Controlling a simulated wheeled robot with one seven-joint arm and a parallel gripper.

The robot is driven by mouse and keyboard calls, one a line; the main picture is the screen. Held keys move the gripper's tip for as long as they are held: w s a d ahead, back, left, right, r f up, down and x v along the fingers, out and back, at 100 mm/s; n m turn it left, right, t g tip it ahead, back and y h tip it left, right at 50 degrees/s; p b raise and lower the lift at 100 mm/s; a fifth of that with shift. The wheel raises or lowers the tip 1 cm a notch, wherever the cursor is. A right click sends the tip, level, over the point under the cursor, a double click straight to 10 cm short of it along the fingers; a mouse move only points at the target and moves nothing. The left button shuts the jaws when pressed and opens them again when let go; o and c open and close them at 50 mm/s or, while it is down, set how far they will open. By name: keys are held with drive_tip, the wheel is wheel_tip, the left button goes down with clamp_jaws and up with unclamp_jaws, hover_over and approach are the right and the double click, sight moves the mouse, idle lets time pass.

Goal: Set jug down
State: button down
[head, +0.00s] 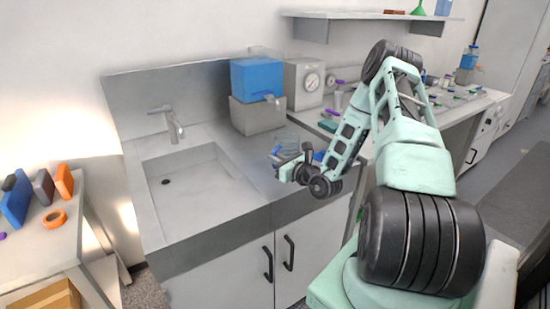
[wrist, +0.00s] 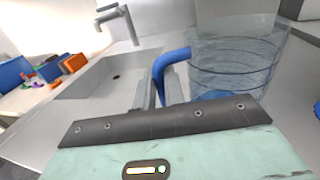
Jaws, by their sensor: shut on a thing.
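The jug (wrist: 238,68) is clear with ring lines and a blue handle (wrist: 172,62). It looks upright in the wrist view, with a blue tint near its bottom. My gripper (wrist: 162,88) is shut on the handle, with its fingers beside the handle's lower part. In the head view the jug (head: 286,148) is faint, and my gripper (head: 279,160) is over the counter right of the sink. The jug's base is hidden behind my gripper body in the wrist view, so I cannot tell whether it touches the counter (head: 228,143).
The sink basin (head: 185,175) with its tap (head: 172,122) lies left of my gripper. A blue tank with a spigot (head: 256,78) stands on a grey block (head: 257,115) behind. A gauge box (head: 304,83) stands right of it. A side table (head: 45,245) is at far left.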

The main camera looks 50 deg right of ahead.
drive_tip(key=shift+f, duration=0.2)
drive_tip(key=shift+f, duration=0.15)
drive_tip(key=c, duration=1.5)
unclamp_jaws()
